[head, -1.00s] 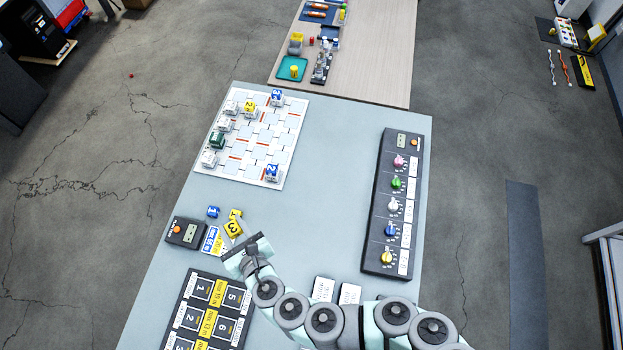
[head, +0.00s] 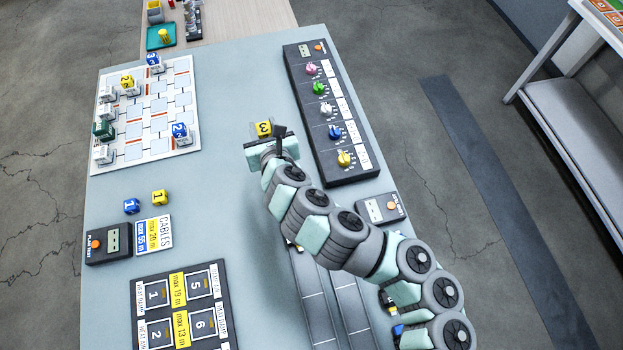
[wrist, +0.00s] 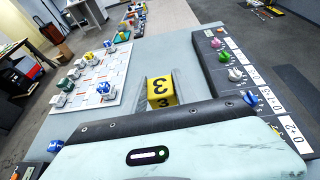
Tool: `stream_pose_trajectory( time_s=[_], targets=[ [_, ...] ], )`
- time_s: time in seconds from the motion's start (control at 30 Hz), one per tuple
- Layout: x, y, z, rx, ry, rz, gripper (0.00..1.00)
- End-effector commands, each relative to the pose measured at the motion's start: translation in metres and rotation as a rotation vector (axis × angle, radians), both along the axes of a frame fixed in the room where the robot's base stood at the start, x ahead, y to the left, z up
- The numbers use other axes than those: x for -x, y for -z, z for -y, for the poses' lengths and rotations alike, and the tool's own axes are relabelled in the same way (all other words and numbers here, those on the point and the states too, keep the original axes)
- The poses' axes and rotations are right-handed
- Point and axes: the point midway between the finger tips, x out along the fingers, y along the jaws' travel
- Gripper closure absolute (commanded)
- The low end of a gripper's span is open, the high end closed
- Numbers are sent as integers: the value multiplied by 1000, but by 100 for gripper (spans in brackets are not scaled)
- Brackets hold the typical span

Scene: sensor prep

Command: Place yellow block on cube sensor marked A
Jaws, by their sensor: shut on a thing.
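My gripper (head: 264,132) is shut on a yellow block (head: 264,129) marked 3 and holds it near the middle of the table, left of the knob panel. In the wrist view the same yellow block (wrist: 162,92) sits between the two grey fingers. Another yellow block (head: 159,197), marked 1, lies on the table at left beside a blue block (head: 131,206). Two small dark boxes could be sensors: one at left (head: 108,243) with an orange button, and one at right (head: 382,208) just below the knob panel. I cannot read an A on either.
The grid board (head: 150,107) with several cubes is at the back left. The black knob panel (head: 332,112) stands to the right of my gripper. A cables card (head: 154,234) and a black numbered panel (head: 181,307) lie front left. The table between the board and the knob panel is clear.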

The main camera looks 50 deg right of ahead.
Motion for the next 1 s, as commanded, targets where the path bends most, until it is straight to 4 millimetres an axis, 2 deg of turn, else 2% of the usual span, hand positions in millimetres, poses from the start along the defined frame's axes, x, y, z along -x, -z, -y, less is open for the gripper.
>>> stream_pose_trajectory(
  time_s=[0.03,0.13,0.27,0.37,0.8,1.0],
  targets=[
    [4,12,17,4,22,6,100],
    [10,13,37,8,45,3,100],
    [16,14,50,10,61,-3,100],
    [17,25,52,9,63,-6,100],
    [18,140,52,5,65,-7,100],
    [17,171,52,7,64,-5,100]
  ],
)
